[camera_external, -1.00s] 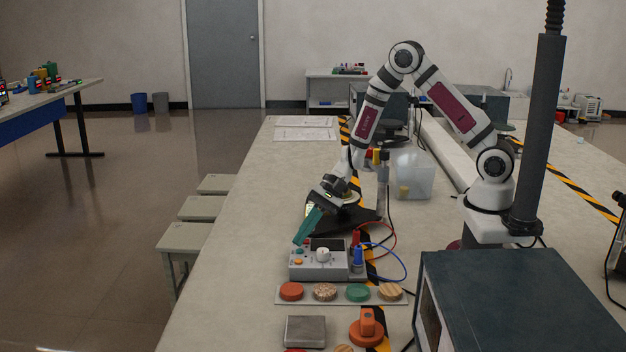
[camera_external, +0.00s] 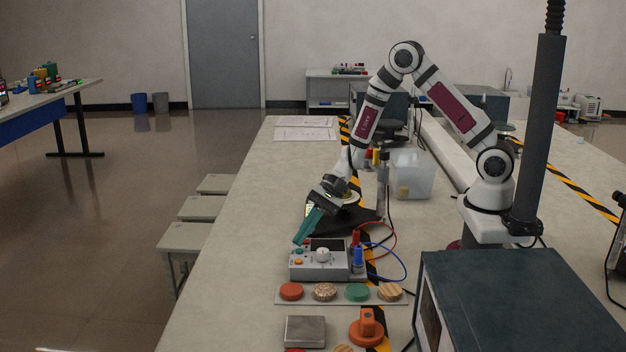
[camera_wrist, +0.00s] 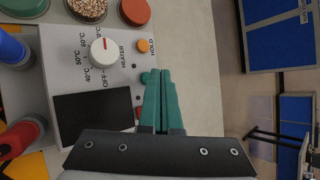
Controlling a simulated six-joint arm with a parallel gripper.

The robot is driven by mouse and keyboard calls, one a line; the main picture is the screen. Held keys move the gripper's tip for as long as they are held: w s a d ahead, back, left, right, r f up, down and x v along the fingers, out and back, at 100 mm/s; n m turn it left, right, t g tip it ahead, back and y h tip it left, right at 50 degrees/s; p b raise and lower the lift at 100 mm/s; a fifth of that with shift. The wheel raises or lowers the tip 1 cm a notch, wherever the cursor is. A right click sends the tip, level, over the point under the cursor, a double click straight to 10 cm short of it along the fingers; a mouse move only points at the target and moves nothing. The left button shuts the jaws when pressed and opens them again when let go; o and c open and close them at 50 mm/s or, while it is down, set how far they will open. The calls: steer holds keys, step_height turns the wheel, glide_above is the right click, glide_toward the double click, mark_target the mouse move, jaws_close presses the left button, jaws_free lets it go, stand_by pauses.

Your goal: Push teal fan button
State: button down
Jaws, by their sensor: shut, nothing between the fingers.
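A grey heater box (camera_external: 318,272) stands on the bench with a white knob, a dark screen and small buttons. In the wrist view the box's panel (camera_wrist: 122,76) shows the knob (camera_wrist: 104,52), the word HEATER and an orange button (camera_wrist: 143,46) marked HOLD. My gripper (camera_wrist: 157,76) has teal fingers, shut and empty, pointing down along the panel's edge near the HOLD button. In the external view my gripper (camera_external: 298,240) is just behind the box's left back corner; contact cannot be told.
A strip (camera_external: 282,301) in front of the box carries red, speckled, green (camera_external: 358,292) and wooden round pieces. Red and blue plugs with cables (camera_external: 400,262) stand at the box's right. Bench left is clear.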

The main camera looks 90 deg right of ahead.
mark_target(303, 250)
stand_by(0.4)
steer(key=shift+f, duration=0.45)
steer(key=shift+r, duration=0.1)
step_height(303, 250, up, 7)
steer(key=shift+f, duration=0.1)
stand_by(1.0)
stand_by(2.7)
